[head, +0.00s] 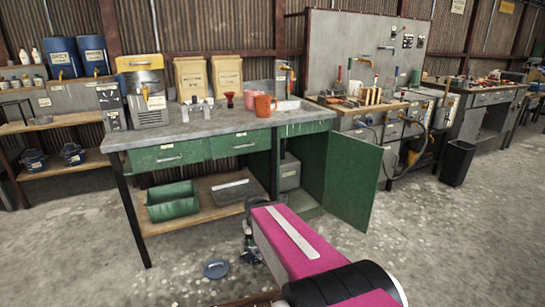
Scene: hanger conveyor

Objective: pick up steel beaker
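Small pale grey vessels stand on the grey worktop, one at the left (185,113) and one at the right (206,106). They are too small for me to tell which, if any, is the steel beaker. My pink and black arm reaches in from the lower right. A dark part at its far end, where my gripper (250,238) would be, shows low in front of the bench, well below and apart from the worktop. Its fingers are not clear, and I see nothing held.
A red funnel-like cup (230,99), a pink cup (249,99) and an orange mug (265,106) stand right of the vessels. A coffee machine (144,95) stands left. An open green cabinet door (352,180) juts forward. A blue-grey disc (216,269) lies on the floor.

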